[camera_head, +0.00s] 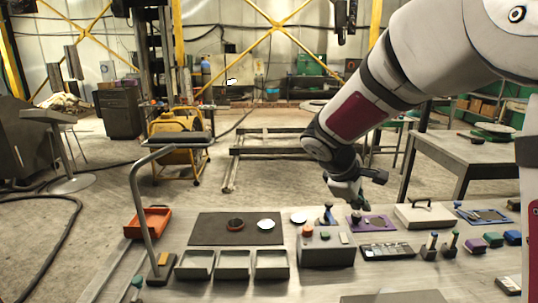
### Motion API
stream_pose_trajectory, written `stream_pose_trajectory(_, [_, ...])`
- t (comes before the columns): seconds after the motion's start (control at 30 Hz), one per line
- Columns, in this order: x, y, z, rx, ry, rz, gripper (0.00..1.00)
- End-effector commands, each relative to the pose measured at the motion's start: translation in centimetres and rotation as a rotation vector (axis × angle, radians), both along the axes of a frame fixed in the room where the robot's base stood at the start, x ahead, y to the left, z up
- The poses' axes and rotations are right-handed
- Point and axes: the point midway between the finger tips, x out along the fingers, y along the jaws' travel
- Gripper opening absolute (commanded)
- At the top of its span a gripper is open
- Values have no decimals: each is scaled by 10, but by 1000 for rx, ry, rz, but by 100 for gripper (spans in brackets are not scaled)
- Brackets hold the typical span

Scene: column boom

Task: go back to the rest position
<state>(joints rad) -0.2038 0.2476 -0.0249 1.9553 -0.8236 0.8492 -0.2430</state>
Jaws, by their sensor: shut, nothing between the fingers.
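My arm reaches in from the upper right of the head view and bends down over the workbench. My gripper (360,200) points down above the right-middle of the bench, close to a purple tray (378,223). It is small and dark in this view. It is shut, and I see nothing held in it. I cannot tell whether its tips touch anything below.
The bench (200,291) holds a dark mat (206,229), an orange tray (148,222), several grey bins (233,265), a grey button box (327,249) and a pale lidded case (426,215). A bent grey post (139,205) rises at left. A yellow machine (178,134) stands behind.

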Motion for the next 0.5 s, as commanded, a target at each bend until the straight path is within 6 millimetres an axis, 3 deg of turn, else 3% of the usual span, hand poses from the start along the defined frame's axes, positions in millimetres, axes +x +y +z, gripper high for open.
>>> stream_pose_trajectory(0.03, [-19,-4,14,43,-24,-50,0])
stream_pose_trajectory(0.2, [-83,-10,41,197,-93,-219,0])
stream_pose_trajectory(0.5, [-193,-2,63,479,-203,-489,0])
